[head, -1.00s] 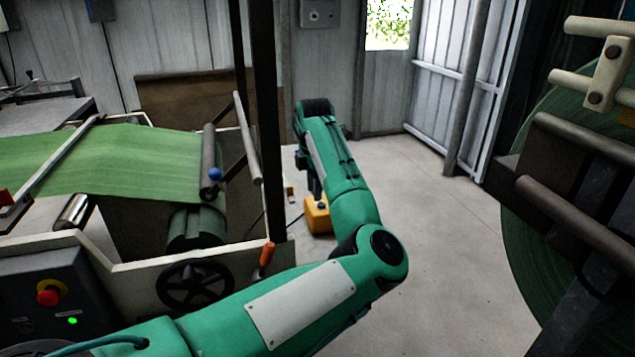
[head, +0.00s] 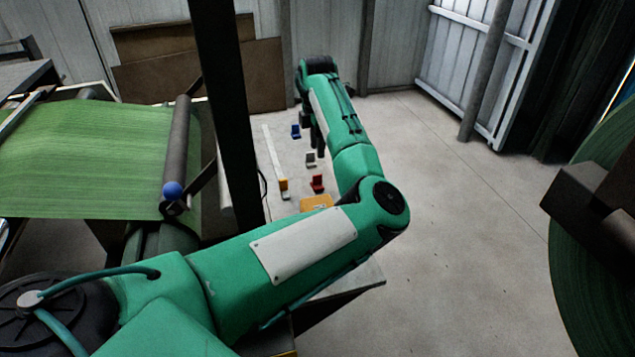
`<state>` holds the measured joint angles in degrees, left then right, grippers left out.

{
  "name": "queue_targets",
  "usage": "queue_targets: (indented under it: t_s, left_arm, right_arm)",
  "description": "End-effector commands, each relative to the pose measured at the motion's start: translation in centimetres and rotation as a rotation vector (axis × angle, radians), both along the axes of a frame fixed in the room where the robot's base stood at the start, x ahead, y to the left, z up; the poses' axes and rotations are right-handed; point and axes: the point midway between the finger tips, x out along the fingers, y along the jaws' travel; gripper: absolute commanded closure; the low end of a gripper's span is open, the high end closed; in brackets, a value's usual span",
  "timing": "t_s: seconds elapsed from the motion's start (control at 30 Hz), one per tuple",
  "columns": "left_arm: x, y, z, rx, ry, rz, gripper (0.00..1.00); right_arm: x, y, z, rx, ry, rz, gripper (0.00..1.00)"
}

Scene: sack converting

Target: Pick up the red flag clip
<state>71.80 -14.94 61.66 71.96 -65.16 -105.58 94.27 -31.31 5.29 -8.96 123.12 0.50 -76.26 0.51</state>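The red flag clip (head: 318,183) is a small red piece on a pale bench surface near the middle of the head view. It stands just beyond my green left forearm. My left gripper (head: 316,142) shows as dark parts hanging below the far end of the arm, above and behind the red clip in the picture. It looks apart from the clip. The arm partly hides the gripper, so its opening is not clear. My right gripper is not in view.
A blue clip (head: 295,131), a grey clip (head: 310,160) and a yellow-orange piece (head: 284,188) are near the red clip. A yellow block (head: 316,203) lies nearer. A dark post (head: 232,110) and green web (head: 90,160) stand left; a green roll (head: 595,250) is right. Floor between is clear.

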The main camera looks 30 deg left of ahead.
Motion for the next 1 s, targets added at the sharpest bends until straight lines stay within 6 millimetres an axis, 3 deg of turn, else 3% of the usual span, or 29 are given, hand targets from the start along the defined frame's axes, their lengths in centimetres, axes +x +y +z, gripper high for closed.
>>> queue_targets:
  t_s: [0.1,0.47,0.7,0.97,1.0]
  left_arm:
    - [0.0,0.0,-2.3,0.000,0.001,0.000,0.67]
    - [0.0,0.0,-5.0,0.000,0.001,0.000,0.67]
    - [0.0,0.1,-8.6,0.000,0.001,0.000,0.67]
    - [0.1,0.1,-9.2,0.001,-0.001,0.001,0.67]
    - [0.1,0.1,-9.2,0.001,-0.001,0.001,0.71]
  right_arm:
    - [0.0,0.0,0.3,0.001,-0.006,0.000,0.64]
    - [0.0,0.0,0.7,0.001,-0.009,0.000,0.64]
    - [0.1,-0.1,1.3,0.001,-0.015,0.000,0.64]
    - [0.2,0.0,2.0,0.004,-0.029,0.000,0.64]
    - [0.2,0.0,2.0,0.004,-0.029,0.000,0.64]
